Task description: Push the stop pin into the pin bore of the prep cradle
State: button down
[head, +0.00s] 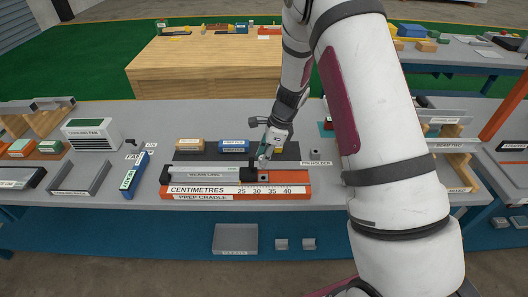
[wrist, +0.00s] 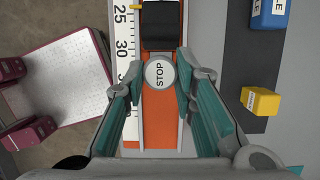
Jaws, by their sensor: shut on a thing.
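The stop pin (wrist: 160,75), seen from above as a pale round head marked STOP, sits between my gripper's fingertips in the wrist view. My gripper (wrist: 161,83) is shut on it. In the head view my gripper (head: 263,157) is low over the right part of the orange prep cradle (head: 290,178). The cradle also shows under the pin in the wrist view (wrist: 159,112), with a white centimetre scale along one side. A black block (wrist: 160,25) lies on the cradle just beyond the pin. The pin bore and the pin's lower end are hidden, so I cannot tell how deep the pin is.
A dark mat behind the cradle carries a tan block (head: 189,145), a blue block (head: 233,146) and a small yellow block (wrist: 260,101). A pin holder label (head: 316,164) is right of my gripper.

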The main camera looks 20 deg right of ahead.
jog(key=shift+f+b, duration=0.5)
jog(key=shift+f, duration=1.3)
jog(key=shift+f+b, duration=0.55)
jog(key=shift+f, duration=0.45)
dwell(0.8)
jog(key=shift+r, duration=0.25)
jog(key=shift+r, duration=0.5)
jog(key=shift+f, duration=0.7)
dwell(1.7)
jog(key=c, duration=1.2)
grip_release()
jog(key=shift+c, duration=0.2)
jog(key=w+v, duration=0.1)
jog(key=v, duration=1.1)
jog(key=shift+s, duration=0.45)
